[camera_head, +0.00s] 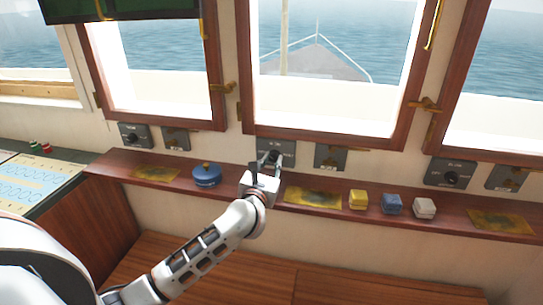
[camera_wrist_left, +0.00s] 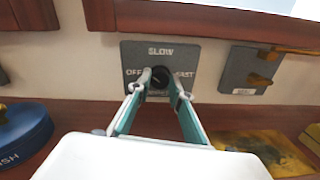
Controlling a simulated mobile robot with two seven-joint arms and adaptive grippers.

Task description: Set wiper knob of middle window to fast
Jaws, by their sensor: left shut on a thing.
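The grey wiper panel (camera_head: 288,148) of the middle window is on the wall just under that window's frame. In the left wrist view the panel (camera_wrist_left: 138,55) reads OFF at left, SLOW on top and FAST at right. Its round dark wiper knob (camera_wrist_left: 159,76) sits at the panel's middle, between the fingertips of my left gripper (camera_wrist_left: 161,88). My left gripper (camera_head: 269,162) is shut on the knob, with a finger on each side. The knob's pointer is too dark to read. My right gripper is not in view.
A wooden ledge (camera_head: 232,189) runs under the panels. A blue round tin (camera_head: 206,178) stands left of my gripper; yellow (camera_head: 358,199), blue (camera_head: 392,204) and white (camera_head: 424,208) boxes stand right. Other knob panels (camera_head: 134,136) (camera_head: 450,173) are under the side windows. A switch panel (camera_head: 331,157) is close by.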

